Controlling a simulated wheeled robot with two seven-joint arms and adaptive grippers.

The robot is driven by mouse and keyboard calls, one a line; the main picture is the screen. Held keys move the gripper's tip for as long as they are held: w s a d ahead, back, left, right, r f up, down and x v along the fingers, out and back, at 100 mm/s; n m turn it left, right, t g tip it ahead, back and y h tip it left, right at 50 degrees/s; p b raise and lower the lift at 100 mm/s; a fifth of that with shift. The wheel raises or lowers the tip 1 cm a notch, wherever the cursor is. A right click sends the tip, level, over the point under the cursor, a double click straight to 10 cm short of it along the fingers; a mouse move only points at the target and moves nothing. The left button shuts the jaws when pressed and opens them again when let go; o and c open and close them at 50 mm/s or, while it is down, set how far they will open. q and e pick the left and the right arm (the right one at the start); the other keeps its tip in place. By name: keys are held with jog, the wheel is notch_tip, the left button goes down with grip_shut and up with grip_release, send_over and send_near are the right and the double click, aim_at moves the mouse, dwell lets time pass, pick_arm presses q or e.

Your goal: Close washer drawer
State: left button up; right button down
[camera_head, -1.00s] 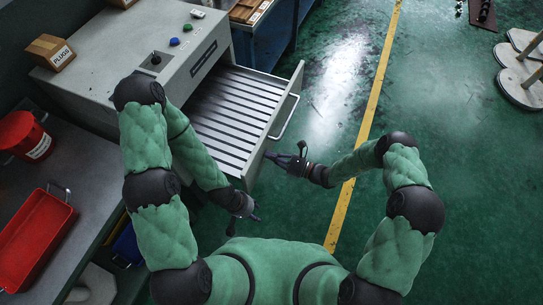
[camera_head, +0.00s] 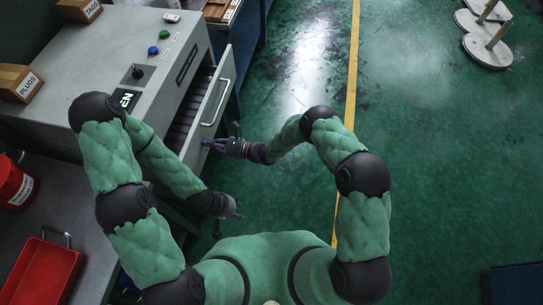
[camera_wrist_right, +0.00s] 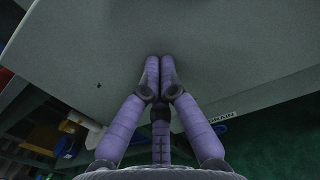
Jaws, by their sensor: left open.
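The washer is a large grey cabinet (camera_head: 60,50) at the upper left of the head view. Its drawer (camera_head: 190,150) is partly out, with a narrow strip of dark slats showing behind its front. A bar handle (camera_head: 217,104) is on the drawer front. My right gripper (camera_head: 207,143) is at the near part of the drawer front, fingers pointing at it; contact is not clear. In the right wrist view its purple fingers (camera_wrist_right: 160,62) are together and empty, before a grey surface. My left gripper (camera_head: 238,209) is open and empty, just short of the drawer's near end.
Boxes marked PLUGS (camera_head: 18,83) and TAGS (camera_head: 80,10) stand on the cabinet, with a knob and buttons. A red bucket (camera_head: 14,185) and red tray (camera_head: 42,272) are on the left bench.

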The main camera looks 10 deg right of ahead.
jog(key=b+x, duration=0.2)
jog(key=x, duration=0.5)
jog(key=shift+f, duration=0.15)
jog(key=shift+w+a, duration=0.2)
jog(key=shift+a, duration=0.35)
pick_arm(q)
notch_tip(320, 180, down, 3)
jog(key=shift+d+r, duration=0.1)
jog(key=shift+r, duration=0.05)
pick_arm(e)
jog(key=shift+r, duration=0.2)
jog(key=shift+d, duration=0.4)
pick_arm(q)
jog(key=s+r+p, duration=0.2)
jog(key=r+p, duration=0.1)
pick_arm(e)
jog(key=v, duration=1.3)
jog(key=shift+s, duration=0.15)
